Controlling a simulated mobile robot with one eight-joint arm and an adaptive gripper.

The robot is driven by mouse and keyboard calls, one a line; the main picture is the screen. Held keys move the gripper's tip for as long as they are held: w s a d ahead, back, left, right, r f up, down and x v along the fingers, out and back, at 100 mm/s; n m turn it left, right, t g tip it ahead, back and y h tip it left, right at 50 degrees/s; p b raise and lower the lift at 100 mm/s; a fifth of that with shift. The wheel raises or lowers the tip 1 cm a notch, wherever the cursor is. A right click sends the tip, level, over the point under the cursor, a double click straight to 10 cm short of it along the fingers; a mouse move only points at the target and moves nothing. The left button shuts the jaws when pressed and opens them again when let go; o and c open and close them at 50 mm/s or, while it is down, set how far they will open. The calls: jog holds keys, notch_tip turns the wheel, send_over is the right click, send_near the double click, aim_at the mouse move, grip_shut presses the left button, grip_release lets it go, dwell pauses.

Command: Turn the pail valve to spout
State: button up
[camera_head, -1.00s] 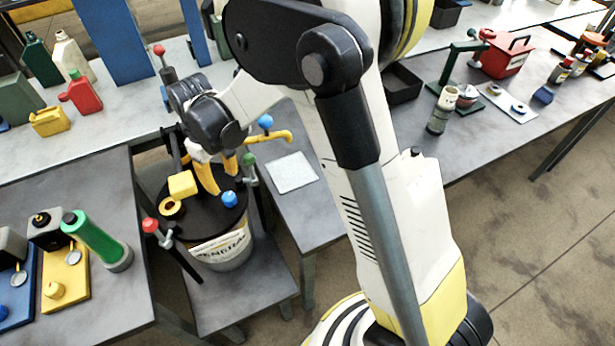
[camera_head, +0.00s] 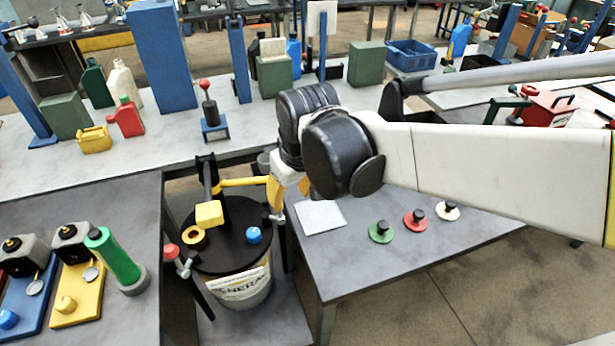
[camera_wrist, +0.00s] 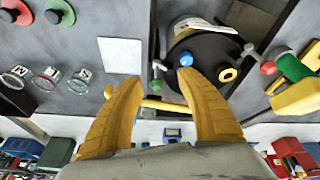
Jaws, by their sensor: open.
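The pail (camera_head: 243,288) has a black lid and stands on a low shelf between the tables. On its left side is a valve with a red knob (camera_head: 172,250), also in the wrist view (camera_wrist: 268,68). On the other side is a valve with a green knob (camera_wrist: 154,83), mostly hidden behind my fingers in the head view. A yellow spout pipe (camera_head: 243,182) runs behind the lid. My gripper (camera_wrist: 160,77) is open and empty, with the green knob between its yellow fingertips in the wrist view. Whether it touches the knob I cannot tell.
A yellow block (camera_head: 209,214), a yellow ring (camera_head: 194,238) and a blue knob (camera_head: 253,235) are on the lid. A white plate (camera_head: 320,217) and three knobbed discs lie on the right table.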

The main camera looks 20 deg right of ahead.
jog(key=s+d+f+m+t+b, duration=0.1)
jog(key=s+d+m+t+b, duration=0.2)
jog(key=s+d, duration=0.3)
jog(key=shift+s+f+t+h, duration=0.3)
jog(key=shift+s, duration=1.7)
